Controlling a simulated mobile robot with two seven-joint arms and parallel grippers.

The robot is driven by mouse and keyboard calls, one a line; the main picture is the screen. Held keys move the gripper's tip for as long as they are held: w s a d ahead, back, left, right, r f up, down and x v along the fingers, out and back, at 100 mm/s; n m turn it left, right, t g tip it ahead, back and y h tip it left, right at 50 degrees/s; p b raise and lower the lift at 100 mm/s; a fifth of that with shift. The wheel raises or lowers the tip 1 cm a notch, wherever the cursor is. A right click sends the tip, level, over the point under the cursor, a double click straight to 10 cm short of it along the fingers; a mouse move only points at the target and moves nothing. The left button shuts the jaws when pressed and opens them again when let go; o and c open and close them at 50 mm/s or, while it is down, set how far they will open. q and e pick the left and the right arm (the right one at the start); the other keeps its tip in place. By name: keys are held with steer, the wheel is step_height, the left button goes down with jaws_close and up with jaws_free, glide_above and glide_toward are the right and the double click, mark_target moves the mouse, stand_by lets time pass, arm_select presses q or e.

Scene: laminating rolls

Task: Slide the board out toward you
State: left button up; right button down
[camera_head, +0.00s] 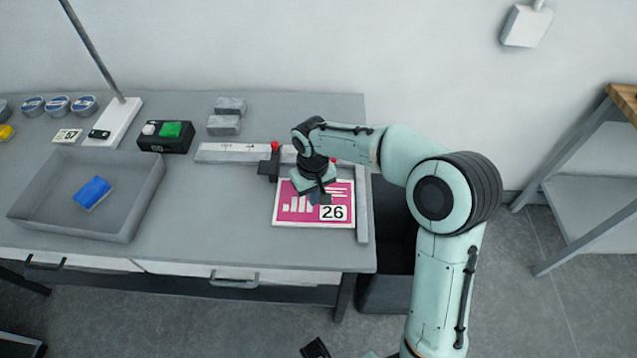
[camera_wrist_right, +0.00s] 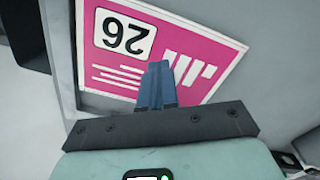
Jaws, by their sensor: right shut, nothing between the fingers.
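The board (camera_head: 296,217) is a flat magenta panel with white bars, lines and a white "26" label. It lies on the grey table near its right end, and it also fills the upper part of the right wrist view (camera_wrist_right: 205,42). My right gripper (camera_head: 317,200) is over the board, pointing down, shut with nothing between its blue fingers, which also show in the right wrist view (camera_wrist_right: 157,70). I cannot tell whether the fingertips touch the board. The arm hides the board's upper edge.
A pale ruler-like bar (camera_head: 232,153) with a dark stop (camera_head: 269,166) lies behind the board, and a grey strip (camera_head: 362,215) runs along its right side. A grey tray (camera_head: 120,226) with a blue piece stands at left. The table between tray and board is clear.

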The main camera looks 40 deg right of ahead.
arm_select(q)
steer(key=r+p, duration=0.1)
steer(key=w+r+p, duration=0.1)
steer(key=r+p, duration=0.1)
steer(key=shift+w+r, duration=0.1)
steer(key=shift+r, duration=0.2)
arm_select(e)
step_height(320, 180, up, 5)
steer(key=shift+f, duration=0.15)
